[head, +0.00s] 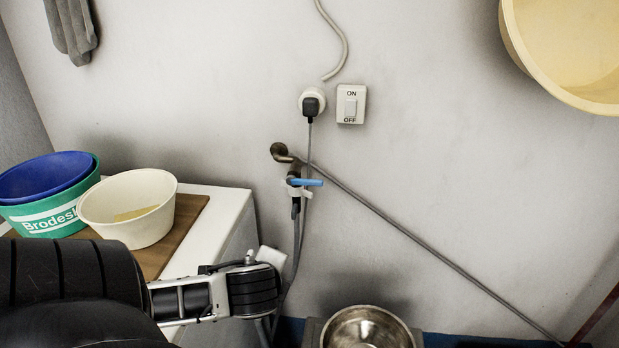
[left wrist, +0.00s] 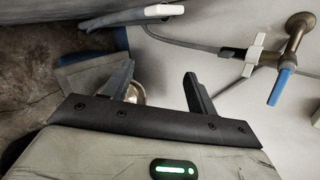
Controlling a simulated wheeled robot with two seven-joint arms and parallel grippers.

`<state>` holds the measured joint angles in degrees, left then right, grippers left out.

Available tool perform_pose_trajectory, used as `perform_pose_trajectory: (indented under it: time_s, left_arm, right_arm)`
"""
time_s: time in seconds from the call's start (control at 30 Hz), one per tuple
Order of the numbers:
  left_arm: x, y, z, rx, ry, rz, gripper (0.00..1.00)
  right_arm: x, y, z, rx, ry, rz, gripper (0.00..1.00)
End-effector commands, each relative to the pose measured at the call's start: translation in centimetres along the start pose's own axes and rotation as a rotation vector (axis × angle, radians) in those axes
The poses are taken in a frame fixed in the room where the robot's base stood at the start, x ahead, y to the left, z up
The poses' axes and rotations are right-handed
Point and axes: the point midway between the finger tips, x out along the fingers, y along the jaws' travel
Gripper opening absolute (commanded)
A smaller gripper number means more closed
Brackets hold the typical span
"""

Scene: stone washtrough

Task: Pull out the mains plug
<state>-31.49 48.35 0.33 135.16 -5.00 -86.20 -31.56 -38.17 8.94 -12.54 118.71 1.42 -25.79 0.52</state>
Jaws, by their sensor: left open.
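The black mains plug (head: 311,104) sits in a round white wall socket (head: 304,95) in the head view, with its grey cable (head: 308,140) hanging down behind the tap. A white ON/OFF switch (head: 351,104) is just right of it. My left arm comes in from the lower left, well below the plug; its fingertips cannot be made out there. In the left wrist view my left gripper (left wrist: 159,70) is open with nothing between its fingers. The plug does not show in that view. My right gripper is in neither view.
A tap with a blue lever (head: 306,182) juts from the wall below the plug; it also shows in the wrist view (left wrist: 280,88). A cream bowl (head: 128,208) and blue and green tubs (head: 42,180) stand at left. A metal bowl (head: 367,330) is below.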

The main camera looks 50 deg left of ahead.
Motion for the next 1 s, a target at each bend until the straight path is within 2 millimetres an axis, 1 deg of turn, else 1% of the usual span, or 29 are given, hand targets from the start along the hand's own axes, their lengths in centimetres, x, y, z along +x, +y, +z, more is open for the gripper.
perform_pose_trajectory:
  time_s: [0.03, 0.1, 0.17, 0.3, 0.37, 0.43, 0.5, 0.6, 0.7, 0.8, 0.9, 1.0]
  left_arm:
    - [0.3, -1.9, 1.0, 0.083, -0.030, -0.052, 0.58]
    - [0.5, -4.3, 2.2, 0.194, -0.070, -0.114, 0.58]
    - [0.6, -6.4, 3.0, 0.287, -0.107, -0.166, 0.58]
    - [0.1, -11.6, 4.6, 0.499, -0.201, -0.282, 0.58]
    - [-0.3, -13.8, 5.1, 0.588, -0.243, -0.329, 0.58]
    - [-1.0, -16.4, 5.5, 0.689, -0.297, -0.383, 0.58]
    - [-1.9, -18.9, 5.7, 0.786, -0.352, -0.434, 0.58]
    - [-3.2, -22.1, 5.7, 0.912, -0.426, -0.498, 0.58]
    - [-4.4, -24.7, 5.5, 1.013, -0.493, -0.548, 0.58]
    - [-5.5, -26.5, 5.3, 1.085, -0.543, -0.584, 0.58]
    - [-6.1, -27.6, 5.1, 1.129, -0.574, -0.605, 0.58]
    - [-6.5, -28.1, 5.0, 1.150, -0.589, -0.615, 0.58]
  right_arm:
    - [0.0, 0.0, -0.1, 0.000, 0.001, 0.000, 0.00]
    - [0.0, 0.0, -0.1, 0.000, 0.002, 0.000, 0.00]
    - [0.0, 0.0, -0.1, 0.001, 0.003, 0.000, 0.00]
    - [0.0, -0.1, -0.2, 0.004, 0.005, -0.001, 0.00]
    - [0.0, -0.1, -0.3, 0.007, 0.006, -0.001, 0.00]
    - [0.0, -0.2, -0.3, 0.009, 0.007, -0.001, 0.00]
    - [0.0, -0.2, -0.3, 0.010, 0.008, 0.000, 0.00]
    - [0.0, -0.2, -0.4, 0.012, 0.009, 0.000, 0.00]
    - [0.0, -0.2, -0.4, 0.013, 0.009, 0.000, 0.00]
    - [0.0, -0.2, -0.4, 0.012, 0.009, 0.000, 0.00]
    - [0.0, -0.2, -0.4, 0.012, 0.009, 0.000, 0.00]
    - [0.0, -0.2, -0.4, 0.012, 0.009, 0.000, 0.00]
